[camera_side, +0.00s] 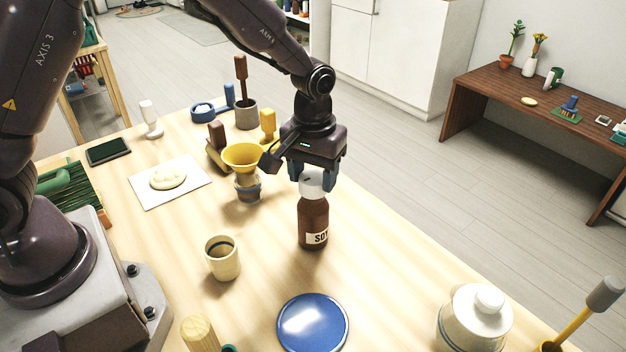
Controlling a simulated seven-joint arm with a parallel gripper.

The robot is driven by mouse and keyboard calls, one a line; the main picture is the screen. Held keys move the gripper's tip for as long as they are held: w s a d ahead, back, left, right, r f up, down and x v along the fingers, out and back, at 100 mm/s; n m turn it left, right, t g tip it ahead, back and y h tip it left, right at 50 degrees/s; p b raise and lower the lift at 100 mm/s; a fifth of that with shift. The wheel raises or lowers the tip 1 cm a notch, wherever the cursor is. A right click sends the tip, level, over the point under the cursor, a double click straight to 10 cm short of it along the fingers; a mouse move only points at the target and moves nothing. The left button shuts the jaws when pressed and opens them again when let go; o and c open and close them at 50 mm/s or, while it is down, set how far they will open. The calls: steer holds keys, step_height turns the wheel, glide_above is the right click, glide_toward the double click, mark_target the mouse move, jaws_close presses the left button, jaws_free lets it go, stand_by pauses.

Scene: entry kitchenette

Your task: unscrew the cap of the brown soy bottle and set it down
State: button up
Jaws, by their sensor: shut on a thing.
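The brown soy bottle (314,222) stands upright near the middle of the wooden table, with a white label on its lower part. Its white cap (312,183) is at the top of the bottle, partly hidden by my fingers. My gripper (313,184) points straight down from above and is shut on the cap, one blue finger on each side. The cap sits at the bottle's neck; whether it is still threaded on cannot be told from this view.
A blue round plate (312,324) lies in front of the bottle. A beige cup (222,258) stands at left, and a yellow funnel (242,156) on a jar close behind-left. A white lidded jar (474,318) is at front right. The table right of the bottle is clear.

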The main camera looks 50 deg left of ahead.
steer(key=o, duration=0.8)
steer(key=shift+s+f, duration=0.15)
steer(key=shift+f, duration=0.05)
steer(key=shift+c, duration=0.2)
steer(key=shift+r, duration=0.1)
steer(key=shift+r, duration=0.15)
steer(key=shift+m, duration=0.9)
steer(key=shift+m, duration=0.8)
